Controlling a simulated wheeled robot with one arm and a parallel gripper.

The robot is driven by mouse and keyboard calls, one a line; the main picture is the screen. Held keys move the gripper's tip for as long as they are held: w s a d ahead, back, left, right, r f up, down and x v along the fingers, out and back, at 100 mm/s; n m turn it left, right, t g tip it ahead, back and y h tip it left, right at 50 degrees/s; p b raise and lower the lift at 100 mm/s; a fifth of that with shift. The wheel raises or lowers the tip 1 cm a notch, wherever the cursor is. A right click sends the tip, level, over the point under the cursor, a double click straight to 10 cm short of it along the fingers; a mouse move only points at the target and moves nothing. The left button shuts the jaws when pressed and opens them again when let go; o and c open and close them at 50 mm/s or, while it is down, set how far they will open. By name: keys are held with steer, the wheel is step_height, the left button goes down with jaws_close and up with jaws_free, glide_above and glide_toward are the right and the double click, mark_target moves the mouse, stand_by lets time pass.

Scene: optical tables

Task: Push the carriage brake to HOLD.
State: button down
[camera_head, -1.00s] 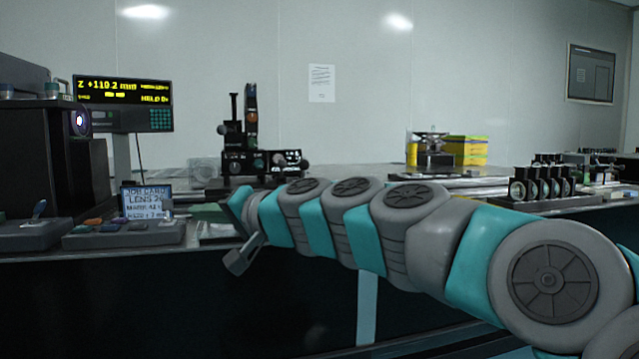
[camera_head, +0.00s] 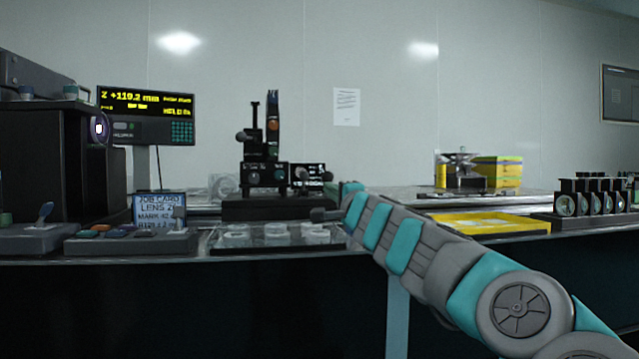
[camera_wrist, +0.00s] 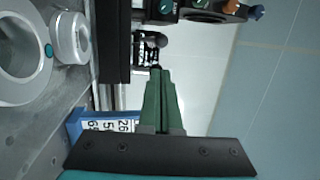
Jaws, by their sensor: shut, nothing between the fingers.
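The black carriage (camera_head: 268,172) with its upright column and knobs stands on the rail at the back of the bench. I cannot tell for sure which part is the brake. My gripper (camera_head: 325,213) is low in front and to the right of the carriage, partly hidden by my arm. In the wrist view my green fingers (camera_wrist: 158,72) are shut and empty. Their tips are close to a black knob-ended part (camera_wrist: 152,40), possibly the brake; I cannot tell whether they touch. The brake's setting is not readable.
A display (camera_head: 146,113) reads Z +119.2 mm. A job card (camera_head: 160,209) and a clear tray of rings (camera_head: 270,235) stand at the front left. A yellow tray (camera_head: 485,222) is right of my arm, with mounted lenses (camera_head: 592,203) beyond.

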mark_target(304, 181)
steer(key=p+x, duration=0.6)
steer(key=x, duration=0.4)
stand_by(0.3)
steer(key=shift+r+p, duration=0.25)
steer(key=shift+p, duration=0.45)
